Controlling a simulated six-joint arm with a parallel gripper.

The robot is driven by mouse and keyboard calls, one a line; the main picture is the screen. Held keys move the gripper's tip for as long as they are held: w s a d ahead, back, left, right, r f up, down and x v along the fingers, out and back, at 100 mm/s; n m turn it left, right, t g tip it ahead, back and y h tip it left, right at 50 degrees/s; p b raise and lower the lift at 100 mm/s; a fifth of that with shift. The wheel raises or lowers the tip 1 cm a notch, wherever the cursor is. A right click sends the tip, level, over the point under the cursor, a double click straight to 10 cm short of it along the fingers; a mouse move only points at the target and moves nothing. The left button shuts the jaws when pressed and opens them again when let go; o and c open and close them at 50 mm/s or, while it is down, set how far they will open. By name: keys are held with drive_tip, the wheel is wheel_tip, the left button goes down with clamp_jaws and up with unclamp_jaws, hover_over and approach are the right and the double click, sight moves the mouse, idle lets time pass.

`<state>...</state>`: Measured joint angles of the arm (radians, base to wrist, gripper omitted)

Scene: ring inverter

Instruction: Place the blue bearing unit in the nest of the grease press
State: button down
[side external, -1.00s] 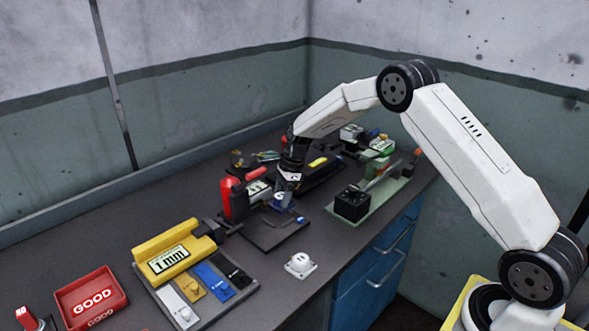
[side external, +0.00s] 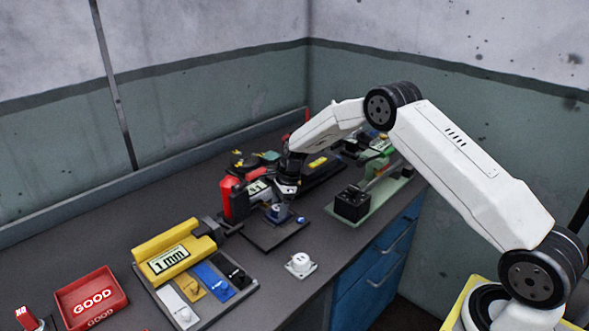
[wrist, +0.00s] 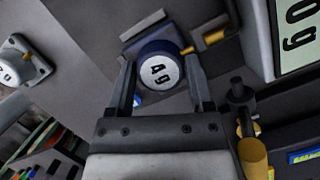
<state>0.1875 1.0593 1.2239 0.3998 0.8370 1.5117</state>
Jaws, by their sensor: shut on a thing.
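The blue bearing unit (wrist: 142,48) has a round blue body, a white face marked "4g" and a brass-coloured fitting at one side. My gripper (wrist: 159,72) is shut around it, one finger on each side. In the side external view the unit (side external: 276,213) is small under my gripper (side external: 281,203), over the dark plate in front of the red cylinder. I take the red cylinder (side external: 228,190), its black stand and the dark plate (side external: 270,238) as the grease press. The nest is not clearly seen. I cannot tell whether the unit touches the plate.
A white unit (side external: 300,265) stands near the front edge. A yellow gauge marked "1 mm" (side external: 170,260) stands by a grey board with coloured pieces. A red GOOD tray (side external: 92,297) is at the left. A black block (side external: 352,203) on a green base stands at the right.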

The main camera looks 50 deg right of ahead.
sight(291, 213)
idle(0.3)
unclamp_jaws()
drive_tip(key=shift+f, duration=0.1)
drive_tip(key=v, duration=1.2)
drive_tip(key=shift+s, duration=0.15)
idle(0.4)
drive_tip(key=s+a+n+h, duration=0.1)
drive_tip(key=s+a+n, duration=0.2)
drive_tip(key=s+n, duration=0.4)
drive_tip(key=s+a+n+t+h, duration=0.1)
drive_tip(key=s+a+n, duration=0.2)
drive_tip(key=s+n, duration=0.5)
drive_tip(key=s+a+n+h, duration=0.1)
drive_tip(key=s+a+n, duration=0.2)
drive_tip(key=s+n, duration=0.4)
drive_tip(key=s, duration=0.6)
drive_tip(key=shift+n, duration=0.3)
